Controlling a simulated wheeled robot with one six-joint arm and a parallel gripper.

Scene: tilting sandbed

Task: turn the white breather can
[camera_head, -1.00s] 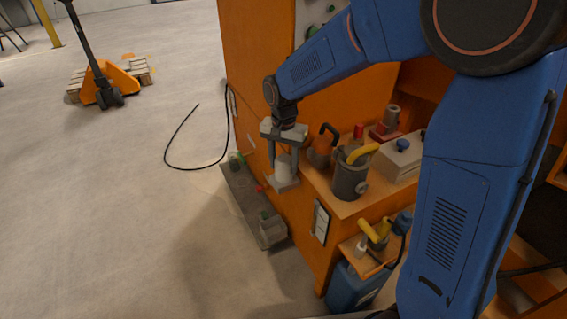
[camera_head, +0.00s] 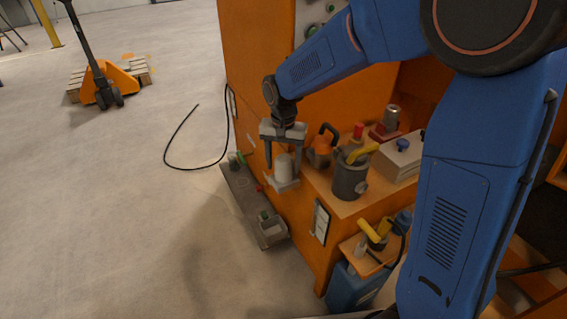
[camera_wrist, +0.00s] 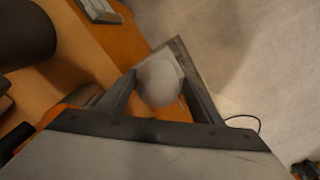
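The white breather can (camera_head: 284,168) stands upright on a small grey ledge (camera_head: 285,186) at the orange cabinet's side.
A grey tray (camera_head: 243,200) lies low at the cabinet's left. Open floor lies left.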

